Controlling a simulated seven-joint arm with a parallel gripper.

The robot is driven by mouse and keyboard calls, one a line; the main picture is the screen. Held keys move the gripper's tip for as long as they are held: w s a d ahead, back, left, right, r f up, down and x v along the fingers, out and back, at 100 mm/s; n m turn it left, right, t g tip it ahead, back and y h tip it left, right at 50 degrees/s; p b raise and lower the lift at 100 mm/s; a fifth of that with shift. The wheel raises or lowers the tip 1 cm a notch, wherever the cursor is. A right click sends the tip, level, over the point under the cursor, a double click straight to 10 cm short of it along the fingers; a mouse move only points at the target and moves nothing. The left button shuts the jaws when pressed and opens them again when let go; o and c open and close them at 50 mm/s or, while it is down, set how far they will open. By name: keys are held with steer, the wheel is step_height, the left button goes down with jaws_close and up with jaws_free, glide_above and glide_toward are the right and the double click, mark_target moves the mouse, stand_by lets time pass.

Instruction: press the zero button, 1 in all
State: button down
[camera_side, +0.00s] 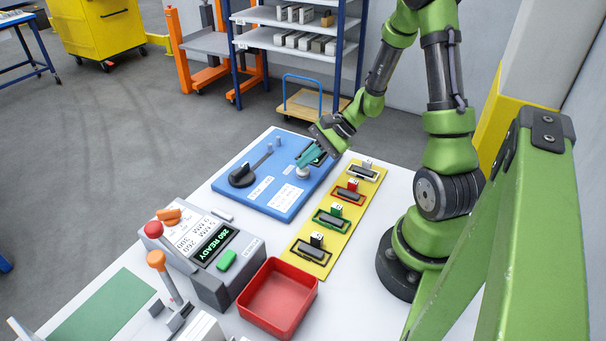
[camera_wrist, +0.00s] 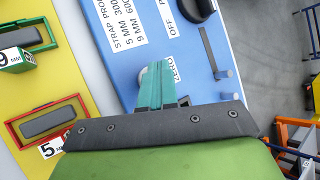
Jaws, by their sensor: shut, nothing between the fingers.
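The zero button is a pale round knob (camera_side: 303,173) at the right part of the blue panel (camera_side: 262,205). In the wrist view a pale rounded edge of it (camera_wrist: 142,76) shows beside the fingers, next to the "ZERO" label (camera_wrist: 176,69). My gripper (camera_side: 303,160) is shut and empty, its teal fingers pointing down at the button. In the wrist view the fingers (camera_wrist: 155,70) cover most of the button. I cannot tell whether the fingertips touch it or hover just above.
The panel also carries a black dial (camera_side: 242,176) and small posts. A yellow board (camera_side: 330,222) with several framed blocks lies right of it. A grey console (camera_side: 205,250) with a lit "READY" display and a red tray (camera_side: 278,297) stand nearer.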

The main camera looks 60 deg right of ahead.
mark_target(309, 170)
steer(key=shift+r, duration=0.9)
steer(key=shift+r, duration=2.5)
steer(key=shift+s+f+g, duration=0.25)
steer(key=shift+s+g, duration=0.05)
steer(key=s+a+r+n+h, duration=0.2)
steer(key=s+a+r+n, duration=0.2)
steer(key=a+r+n, duration=0.3)
steer(key=s+a+r+n+h, duration=0.2)
steer(key=s+a+r+n, duration=0.2)
steer(key=a+r+n, duration=0.3)
steer(key=shift+a+n+t, duration=0.3)
steer(key=shift+a+t, duration=0.1)
steer(key=shift+a, duration=0.25)
